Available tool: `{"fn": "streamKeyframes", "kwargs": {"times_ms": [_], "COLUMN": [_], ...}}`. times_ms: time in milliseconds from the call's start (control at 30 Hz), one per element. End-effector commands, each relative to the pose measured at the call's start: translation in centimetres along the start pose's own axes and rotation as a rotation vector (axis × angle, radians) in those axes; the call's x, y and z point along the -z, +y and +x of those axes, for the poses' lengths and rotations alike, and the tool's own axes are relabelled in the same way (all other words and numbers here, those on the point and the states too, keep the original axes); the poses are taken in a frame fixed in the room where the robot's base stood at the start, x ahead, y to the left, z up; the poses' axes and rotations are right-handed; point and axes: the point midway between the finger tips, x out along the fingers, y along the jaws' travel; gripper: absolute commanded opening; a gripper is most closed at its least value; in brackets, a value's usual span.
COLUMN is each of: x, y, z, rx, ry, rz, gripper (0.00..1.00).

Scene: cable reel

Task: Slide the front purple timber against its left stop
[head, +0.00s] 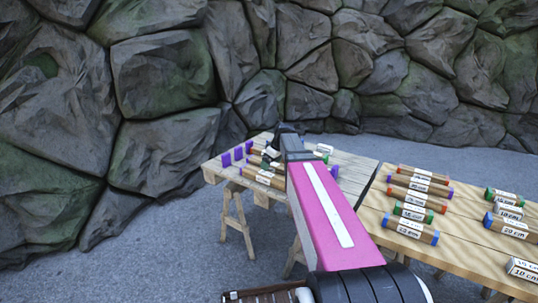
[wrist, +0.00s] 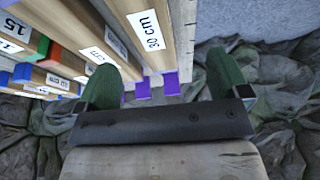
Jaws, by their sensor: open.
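Several timbers lie on the left trestle table (head: 345,180) in the head view. A front timber (head: 262,178) with a white label lies near the table's front edge, partly behind my arm. Which timber has purple ends is hard to tell there. Upright purple stops (head: 226,159) stand at the table's left side. In the wrist view a timber labelled 30 cm (wrist: 147,25) reaches towards the gap between my fingers, with purple pieces (wrist: 143,90) close by its end. My gripper (wrist: 165,85) is open, with green fingers and nothing gripped. In the head view my arm hides part of the table.
Other timbers with red, green and blue ends (wrist: 45,78) lie beside the 30 cm one. A second table (head: 465,240) at the right holds several labelled timbers. A rock wall (head: 160,70) rises behind. Grey floor (head: 140,265) is clear at the left.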

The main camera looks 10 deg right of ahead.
Motion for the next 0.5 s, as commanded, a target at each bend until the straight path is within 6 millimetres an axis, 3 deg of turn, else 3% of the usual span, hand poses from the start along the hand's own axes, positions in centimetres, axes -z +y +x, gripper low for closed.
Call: {"fn": "streamKeyframes", "kwargs": {"times_ms": [133, 500], "x": [0.95, 0.96], "y": [0.78, 0.78], "z": [-0.83, -0.76], "rx": [0.0, 0.0], "ry": [0.016, 0.017], "rz": [-0.034, -0.038], "gripper": [0.94, 0.94]}}
